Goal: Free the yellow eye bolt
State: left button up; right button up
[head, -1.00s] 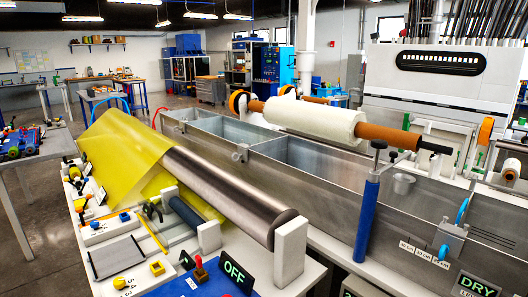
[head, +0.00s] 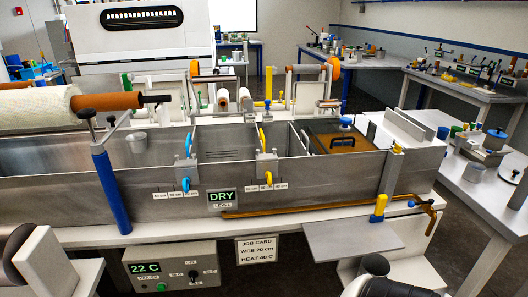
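Several yellow parts are in view, and I cannot tell for sure which is the eye bolt. A yellow loop (head: 268,179) sits on the front wall of the steel bath (head: 130,188), above a white scale label. A curved yellow handle (head: 262,138) stands above it at the bath's rim. A matching blue loop (head: 186,184) and blue handle (head: 189,143) are to the left. A yellow and blue clamp (head: 379,207) stands at the bath's right front corner. Neither of my grippers is in view.
A blue post (head: 111,190) stands before the bath at left. A brown-filled compartment (head: 345,141) with a black handle is at the bath's right end. A bare grey shelf (head: 352,240) juts out in front. A DRY sign (head: 222,197) hangs on the bath.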

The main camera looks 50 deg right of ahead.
aim_at(268, 175)
jog(key=z, duration=1.7)
